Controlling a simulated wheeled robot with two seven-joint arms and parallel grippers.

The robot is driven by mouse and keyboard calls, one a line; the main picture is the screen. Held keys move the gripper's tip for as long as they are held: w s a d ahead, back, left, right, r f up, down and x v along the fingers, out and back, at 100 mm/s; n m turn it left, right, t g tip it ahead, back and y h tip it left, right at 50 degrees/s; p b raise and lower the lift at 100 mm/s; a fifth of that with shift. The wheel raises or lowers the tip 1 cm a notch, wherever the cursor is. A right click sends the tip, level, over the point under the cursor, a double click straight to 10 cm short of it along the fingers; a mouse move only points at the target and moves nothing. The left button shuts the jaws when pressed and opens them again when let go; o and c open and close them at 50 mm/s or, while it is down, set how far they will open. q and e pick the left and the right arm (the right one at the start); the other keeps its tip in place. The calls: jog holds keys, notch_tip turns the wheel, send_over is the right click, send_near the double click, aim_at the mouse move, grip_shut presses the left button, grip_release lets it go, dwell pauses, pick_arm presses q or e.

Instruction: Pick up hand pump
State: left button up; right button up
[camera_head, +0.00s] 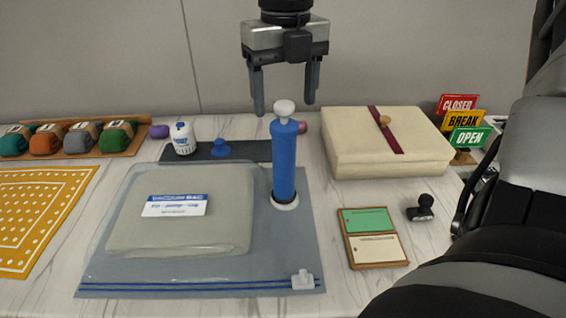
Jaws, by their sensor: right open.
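The hand pump (284,160) is a blue upright cylinder with a white knob on top and a white base. It stands on the right part of a clear vacuum bag (290,240) that holds a folded light item. My right gripper (286,108) points down from the top of the view, open, with its two fingers spread left and right around the line of the pump's knob. The fingertips are at about the knob's height in the picture; I cannot tell the depth between them. Nothing is visible in the fingers. My left gripper is not in view.
A cream box (350,145) with a dark red band stands right of the pump. A wooden tray with cards (373,238) and a black stamp (421,208) lie at right. Signs (463,122) stand behind. A white bottle (183,138) and dark mat (250,152) are behind the bag.

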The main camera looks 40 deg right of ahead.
aim_at(284, 124)
jog(key=shift+f+p, duration=0.35)
jog(key=shift+f, duration=3.05)
jog(key=shift+w, duration=0.1)
grip_shut()
jog(key=shift+r, duration=0.1)
